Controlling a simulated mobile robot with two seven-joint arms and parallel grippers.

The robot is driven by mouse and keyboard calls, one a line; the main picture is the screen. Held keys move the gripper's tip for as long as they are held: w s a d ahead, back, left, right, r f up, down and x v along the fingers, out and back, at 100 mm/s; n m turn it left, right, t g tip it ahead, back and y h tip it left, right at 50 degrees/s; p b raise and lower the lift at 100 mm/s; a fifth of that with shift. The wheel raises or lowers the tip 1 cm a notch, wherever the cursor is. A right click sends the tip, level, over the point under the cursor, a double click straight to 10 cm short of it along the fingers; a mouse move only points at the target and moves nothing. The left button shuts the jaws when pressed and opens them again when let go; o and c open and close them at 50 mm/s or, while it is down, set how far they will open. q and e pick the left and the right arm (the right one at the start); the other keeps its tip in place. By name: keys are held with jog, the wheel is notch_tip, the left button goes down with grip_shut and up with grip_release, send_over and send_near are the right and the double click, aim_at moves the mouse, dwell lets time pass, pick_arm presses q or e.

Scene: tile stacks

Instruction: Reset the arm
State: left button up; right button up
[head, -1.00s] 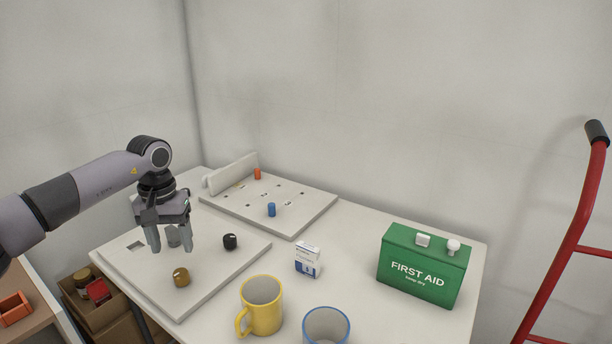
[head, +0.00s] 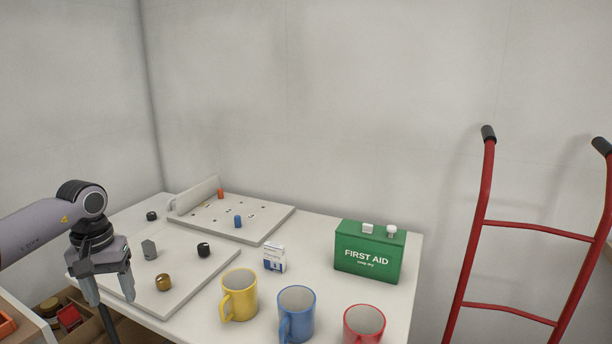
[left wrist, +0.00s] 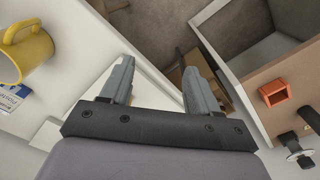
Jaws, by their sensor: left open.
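My left gripper (head: 112,288) is open and empty in the head view, at the left front edge of the white table (head: 335,285). Its two fingers point down, apart from each other. In the left wrist view the open fingers (left wrist: 158,85) show with nothing between them, over the table edge and the floor beyond. My right gripper is not in view.
A pegboard (head: 262,226) stands behind. Yellow (head: 239,296), blue (head: 297,316) and red (head: 364,325) mugs, a small carton (head: 274,257) and a first-aid box (head: 369,251) stand rightward. A red hand truck (head: 537,233) leans right.

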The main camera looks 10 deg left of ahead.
pick_arm(q)
jog(key=s+d+f+n+h+p, duration=0.1)
jog(key=d+f+n+h, duration=0.25)
jog(key=d, duration=0.85)
jog(key=s+d+f+n+h+p, duration=0.1)
jog(key=d+f+n+h+p, duration=0.3)
jog(key=d, duration=0.7)
jog(key=s+d+r+n+t+h, duration=0.2)
jog(key=d+r+n+t+h, duration=0.1)
jog(key=d+n+h, duration=0.3)
jog(key=s+d+r+n+t+h, duration=0.2)
jog(key=d+r+n+t+h, duration=0.15)
jog(key=d+n, duration=0.4)
jog(key=s+a+f+m+t+y+p, duration=0.2)
jog(key=s+a+f+m+y, duration=0.4)
jog(key=m, duration=0.7)
jog(key=s+a+f+m+t+y+p, duration=0.2)
jog(key=s+a+f+m+y+p, duration=0.1)
jog(key=s+a+f+m+y, duration=0.4)
jog(key=s+f+m+y, duration=0.1)
jog(key=s+m, duration=0.2)
jog(key=m, duration=0.4)
jog(key=shift+m+y, duration=0.3)
jog(key=shift+y, duration=0.1)
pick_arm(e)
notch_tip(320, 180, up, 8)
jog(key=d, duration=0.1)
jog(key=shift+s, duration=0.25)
